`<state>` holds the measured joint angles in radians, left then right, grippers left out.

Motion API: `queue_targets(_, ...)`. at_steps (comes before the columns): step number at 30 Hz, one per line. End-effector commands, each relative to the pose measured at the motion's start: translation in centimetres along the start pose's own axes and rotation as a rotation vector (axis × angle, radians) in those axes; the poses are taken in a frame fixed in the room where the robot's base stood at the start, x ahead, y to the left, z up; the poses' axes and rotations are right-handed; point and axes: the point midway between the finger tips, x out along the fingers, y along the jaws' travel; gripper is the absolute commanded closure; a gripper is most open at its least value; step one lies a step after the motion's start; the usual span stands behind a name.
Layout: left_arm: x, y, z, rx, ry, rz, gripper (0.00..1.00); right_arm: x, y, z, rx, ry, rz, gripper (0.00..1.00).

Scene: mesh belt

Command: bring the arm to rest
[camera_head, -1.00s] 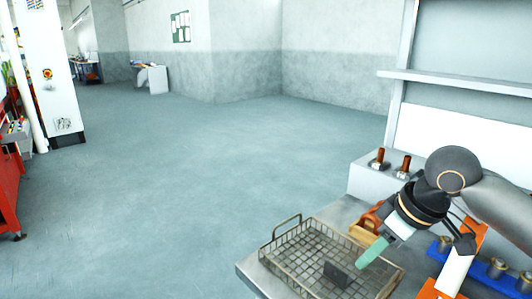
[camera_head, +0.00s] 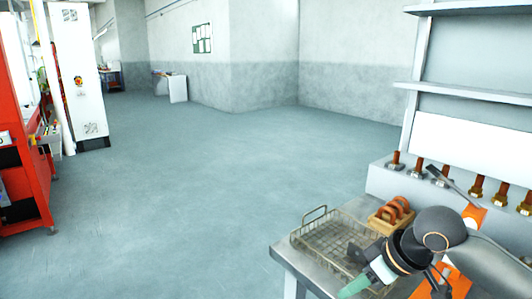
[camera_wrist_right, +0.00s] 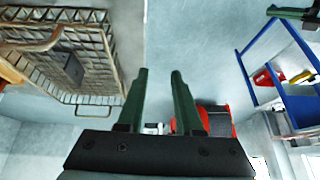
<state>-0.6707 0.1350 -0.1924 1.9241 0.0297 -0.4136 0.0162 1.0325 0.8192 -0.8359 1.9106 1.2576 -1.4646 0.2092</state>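My right gripper (camera_head: 352,288) is low over the table at the front edge of the wire basket (camera_head: 302,240) in the head view. In the right wrist view its two green fingers (camera_wrist_right: 160,74) stand apart with nothing between them. The basket (camera_wrist_right: 118,75) shows at the upper left there, apart from the fingers, with a dark block (camera_wrist_right: 73,68) in it. In the head view my arm and gripper hide part of the basket's right side. A dark green finger-like part (camera_wrist_right: 290,12) at the top right of the wrist view looks like my left gripper; its opening is unclear.
A wooden holder with orange-brown rings (camera_head: 393,213) stands behind the basket. Several bolt-like parts (camera_head: 478,187) stand on a grey ledge (camera_head: 385,181) at the back. A red cabinet (camera_head: 33,180) is at the far left. The floor between is clear.

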Motion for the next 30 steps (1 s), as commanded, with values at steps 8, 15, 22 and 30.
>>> queue_targets(8, -1.0, 0.0, -1.4, 0.000, 0.008, -0.002, 1.00, 7.8, -3.7, 0.3, 0.055, 0.174, -0.075, 0.65)
queue_targets(15, -1.8, 0.0, -2.0, -0.001, 0.008, -0.003, 1.00, 12.9, -6.1, 3.0, 0.162, 0.317, -0.074, 0.65)
queue_targets(22, -2.5, 0.0, -2.5, -0.003, 0.006, -0.005, 1.00, 16.2, -7.7, 8.4, 0.282, 0.399, 0.000, 0.65)
queue_targets(30, -3.3, 0.0, -3.4, -0.004, 0.007, -0.007, 1.00, 17.5, -9.7, 18.4, 0.383, 0.400, 0.165, 0.65)
